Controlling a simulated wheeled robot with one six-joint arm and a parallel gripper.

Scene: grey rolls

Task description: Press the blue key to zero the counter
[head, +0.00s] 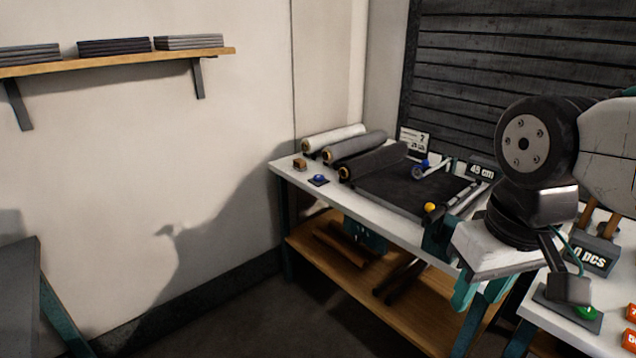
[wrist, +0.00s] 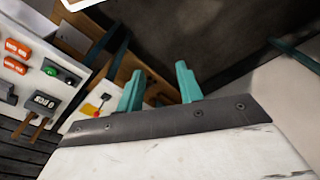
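A small blue dome key (head: 318,180) sits on a dark base at the front left of the roll table (head: 283,166). A dark counter box (head: 592,256) stands on the right table, its readout ending in "0 PCS"; it also shows inverted in the wrist view (wrist: 43,103). A green key (head: 587,312) lies in front of it on a dark plate, partly covered by my wrist hardware. My gripper (head: 480,297) has teal fingers pointing down by the right table, well away from the blue key. In the wrist view the fingers (wrist: 158,75) are apart and empty.
Several rolls (head: 355,147) lie at the back left of the roll table beside a dark mat (head: 395,186). A yellow knob (head: 430,207) and a "45 cm" sign (head: 481,171) are near its right end. Orange blocks (head: 631,340) are on the right table. A wooden lower shelf (head: 345,272) is underneath.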

